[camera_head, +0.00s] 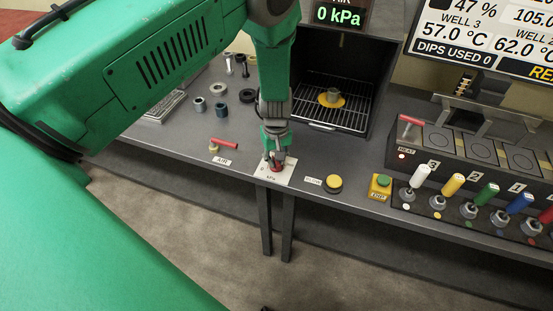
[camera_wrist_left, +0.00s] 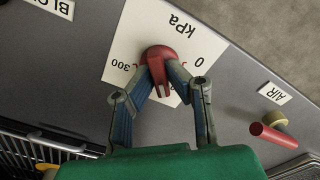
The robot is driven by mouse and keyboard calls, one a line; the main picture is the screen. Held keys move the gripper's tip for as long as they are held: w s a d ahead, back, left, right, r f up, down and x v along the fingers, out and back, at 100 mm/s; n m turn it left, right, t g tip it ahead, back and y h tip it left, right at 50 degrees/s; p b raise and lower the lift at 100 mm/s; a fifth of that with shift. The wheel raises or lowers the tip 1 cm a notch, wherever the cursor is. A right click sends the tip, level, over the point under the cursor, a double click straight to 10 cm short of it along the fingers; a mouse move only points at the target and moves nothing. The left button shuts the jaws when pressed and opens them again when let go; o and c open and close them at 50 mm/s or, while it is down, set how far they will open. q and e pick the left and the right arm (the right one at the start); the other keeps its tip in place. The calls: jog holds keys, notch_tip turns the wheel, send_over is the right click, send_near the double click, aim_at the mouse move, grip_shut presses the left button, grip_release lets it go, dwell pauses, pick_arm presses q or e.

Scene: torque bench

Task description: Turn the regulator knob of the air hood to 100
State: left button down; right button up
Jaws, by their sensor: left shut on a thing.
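The red regulator knob (camera_wrist_left: 160,60) sits on a white dial plate (camera_wrist_left: 125,45) marked kPa, with 0 and 300 readable in the left wrist view. In the head view the knob (camera_head: 277,168) shows just below my left gripper (camera_head: 274,160) at the bench's front edge. My left gripper (camera_wrist_left: 160,80) is shut on the knob, one finger on each side. The fingers hide part of the scale, and I cannot tell the exact pointer angle. The air display (camera_head: 339,14) reads 0 kPa. The hood (camera_head: 385,55) is a dark open box with a wire rack inside. My right gripper is not in view.
A red-handled AIR valve (camera_head: 224,142) lies left of the dial. A yellow button (camera_head: 333,183) and a yellow box with a green button (camera_head: 381,185) stand to the right. Several coloured-handled valves (camera_head: 451,185) line the right front. Loose rings and sockets (camera_head: 221,109) stand behind.

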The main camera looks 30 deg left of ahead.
pick_arm(q)
jog(key=shift+s+d+f+n, duration=0.1)
jog(key=shift+s+d+n, duration=0.05)
jog(key=shift+n, duration=1.55)
jog(key=c, duration=1.6)
grip_release()
jog(key=shift+r, duration=0.35)
jog(key=r, duration=1.1)
jog(key=shift+w+r, duration=0.1)
jog(key=shift+w, duration=0.1)
